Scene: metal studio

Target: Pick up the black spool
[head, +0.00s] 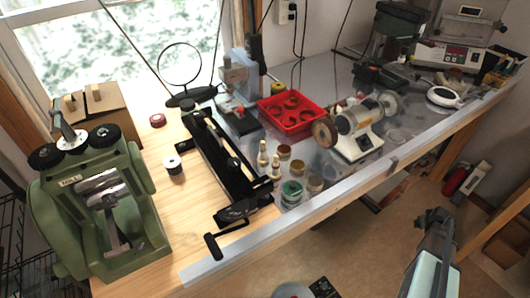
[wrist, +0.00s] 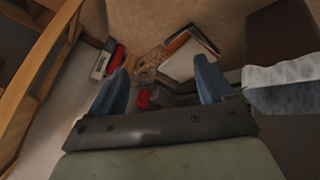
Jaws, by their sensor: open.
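My gripper (head: 436,216) is at the lower right of the head view, over the floor in front of the bench and far from the spool. In the wrist view my gripper (wrist: 160,82) has its two blue fingers wide apart with nothing between them. The spool does not show in the wrist view.
A green rolling machine (head: 100,205) stands left of the spool and a long black tool (head: 225,155) lies to its right. A red spool-like item (head: 157,120) sits behind it. A red tray (head: 291,112), jars and a polishing motor (head: 352,125) crowd the bench's middle.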

